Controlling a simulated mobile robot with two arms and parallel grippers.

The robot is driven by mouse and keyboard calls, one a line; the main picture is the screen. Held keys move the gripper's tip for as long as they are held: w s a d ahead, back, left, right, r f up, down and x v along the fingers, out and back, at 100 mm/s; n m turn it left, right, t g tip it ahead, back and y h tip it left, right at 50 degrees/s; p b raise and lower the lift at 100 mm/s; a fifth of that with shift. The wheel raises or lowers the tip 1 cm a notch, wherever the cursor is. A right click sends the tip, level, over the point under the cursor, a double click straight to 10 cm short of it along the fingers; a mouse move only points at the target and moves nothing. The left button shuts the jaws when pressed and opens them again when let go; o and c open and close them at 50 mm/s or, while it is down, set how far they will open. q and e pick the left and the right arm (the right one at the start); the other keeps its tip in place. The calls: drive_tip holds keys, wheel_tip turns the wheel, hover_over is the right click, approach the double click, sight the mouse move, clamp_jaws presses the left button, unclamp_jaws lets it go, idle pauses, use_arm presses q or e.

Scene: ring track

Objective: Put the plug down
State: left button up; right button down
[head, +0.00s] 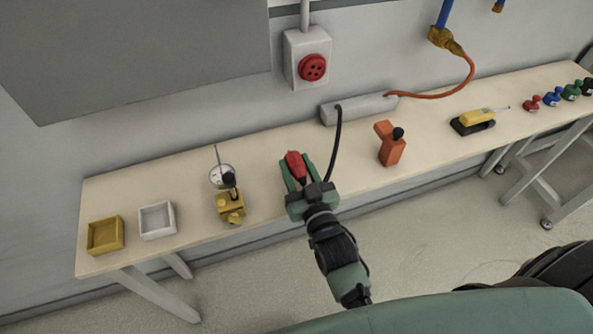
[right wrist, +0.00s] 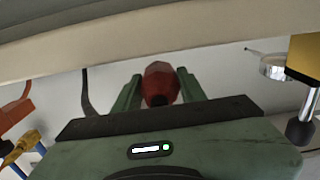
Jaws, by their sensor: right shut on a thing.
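The plug (head: 296,165) is red with a dark end. My right gripper (head: 295,170) is shut on it, with a green finger on each side, over the middle of the workbench. In the right wrist view the plug (right wrist: 161,82) sits between the two fingers (right wrist: 158,90). I cannot tell whether the plug touches the bench top. A black cable (head: 337,145) runs from the grey box (head: 358,108) down behind the gripper; its lower end is hidden. A red round socket (head: 313,67) is on a white wall box above the bench. My left gripper is not in view.
On the bench (head: 265,150) stand a yellow tray (head: 105,235), a white tray (head: 157,220), a yellow dial-gauge stand (head: 230,205), an orange block with a black knob (head: 391,147) and a yellow-black device (head: 473,121). Several coloured knobs stand at the right end. Bench between gripper and orange block is fairly clear.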

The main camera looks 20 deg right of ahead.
sight(296, 174)
drive_tip(key=shift+f, duration=0.9)
drive_tip(key=shift+f+b, duration=0.4)
drive_tip(key=shift+f, duration=0.25)
drive_tip(key=c, duration=0.8)
unclamp_jaws()
drive_tip(key=shift+r, duration=0.4)
drive_tip(key=shift+s+r+p, duration=0.2)
drive_tip(key=shift+s+p, duration=0.05)
drive_tip(key=shift+p, duration=0.15)
drive_tip(key=s, duration=0.5)
drive_tip(key=s+b, duration=0.1)
drive_tip(key=s, duration=0.5)
drive_tip(key=shift+s+d, duration=0.2)
drive_tip(key=shift+s, duration=0.05)
